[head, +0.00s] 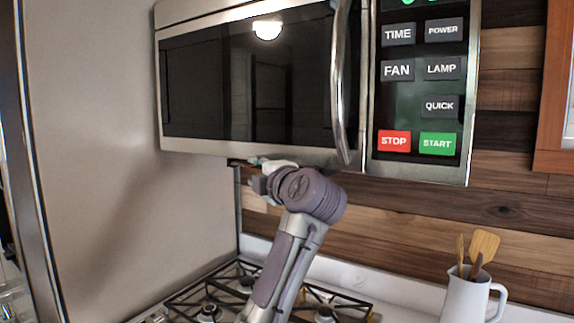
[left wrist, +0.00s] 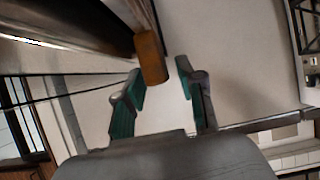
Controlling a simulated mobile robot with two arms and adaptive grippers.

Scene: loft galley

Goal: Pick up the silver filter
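I cannot make out a silver filter for certain in either view. My left gripper (head: 260,172) is raised against the underside of the microwave (head: 262,85), and its fingers are mostly hidden behind my wrist in the head view. In the left wrist view the two green-lined fingers of the left gripper (left wrist: 161,84) stand apart, with a pale area between them that I cannot identify. An orange-brown block (left wrist: 152,58) shows just beyond the fingertips, near the left finger. I cannot tell whether it touches. My right gripper is in neither view.
The stove grates (head: 215,290) lie below my left arm. A white jug (head: 466,300) with wooden utensils stands on the counter at the right. A pale tall panel (head: 130,150) is close on the left. The wood-plank wall (head: 400,220) is behind.

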